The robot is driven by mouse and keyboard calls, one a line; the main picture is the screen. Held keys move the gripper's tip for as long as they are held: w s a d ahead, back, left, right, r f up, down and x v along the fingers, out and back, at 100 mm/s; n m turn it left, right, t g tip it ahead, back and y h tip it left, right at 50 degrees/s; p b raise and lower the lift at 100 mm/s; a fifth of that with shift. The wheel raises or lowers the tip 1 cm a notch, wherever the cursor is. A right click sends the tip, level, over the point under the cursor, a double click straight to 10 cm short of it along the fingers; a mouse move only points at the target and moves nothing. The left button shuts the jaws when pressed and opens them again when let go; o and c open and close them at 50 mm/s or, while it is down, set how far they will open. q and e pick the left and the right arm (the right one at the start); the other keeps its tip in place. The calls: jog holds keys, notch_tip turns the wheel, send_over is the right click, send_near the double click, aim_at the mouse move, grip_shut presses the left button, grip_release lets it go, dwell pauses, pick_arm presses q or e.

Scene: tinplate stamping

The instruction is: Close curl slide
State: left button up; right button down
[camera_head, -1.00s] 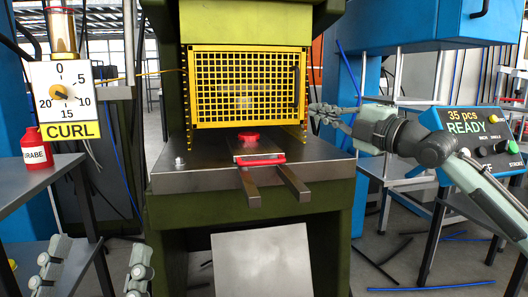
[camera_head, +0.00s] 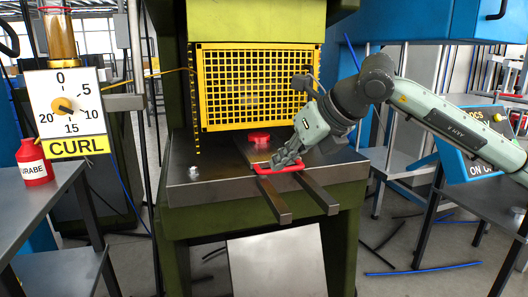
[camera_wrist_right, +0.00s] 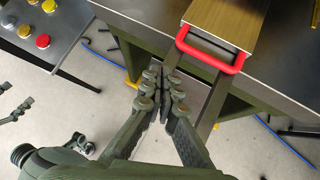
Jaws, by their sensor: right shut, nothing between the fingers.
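The curl slide (camera_head: 248,154) is a flat plate with a red bar handle (camera_head: 263,170), standing out at the press table's front above two steel rails (camera_head: 320,193). In the right wrist view its handle (camera_wrist_right: 211,57) lies ahead of the fingers. My right gripper (camera_head: 274,166) is shut and empty; in the head view it overlaps the handle and hides part of it. In the wrist view the fingertips (camera_wrist_right: 162,88) stop short of the handle, with a gap in the picture. My left gripper (camera_wrist_right: 45,128) shows at the wrist view's lower left, fingers spread.
A yellow mesh guard (camera_head: 255,88) stands behind the slide, with a red round piece (camera_head: 258,136) in front of it. The CURL dial (camera_head: 66,108) and a red bottle (camera_head: 33,163) are at left. A control box (camera_head: 470,150) is at right, partly behind my right arm.

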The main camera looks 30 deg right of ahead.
jog(key=w+d+r+m+h, duration=0.2)
jog(key=d+m+h, duration=0.15)
jog(key=d, duration=0.35)
jog(key=shift+t+h, duration=0.4)
jog(key=shift+h, duration=0.05)
jog(key=x, duration=0.8)
jog(key=shift+f, duration=0.35)
pick_arm(q)
jog(key=shift+g+y, duration=0.6)
jog(key=shift+g, duration=0.3)
jog(key=shift+s+a+f, duration=0.4)
jog(key=shift+a+f, duration=0.3)
jog(key=shift+a, duration=0.1)
jog(key=shift+s+a+f, duration=0.4)
jog(key=shift+a+f, duration=0.25)
jog(key=shift+a, duration=0.1)
pick_arm(e)
jog(key=shift+w+d+f, duration=0.1)
jog(key=shift+w+f, duration=0.3)
jog(key=shift+w, duration=0.05)
jog(key=shift+w, duration=0.1)
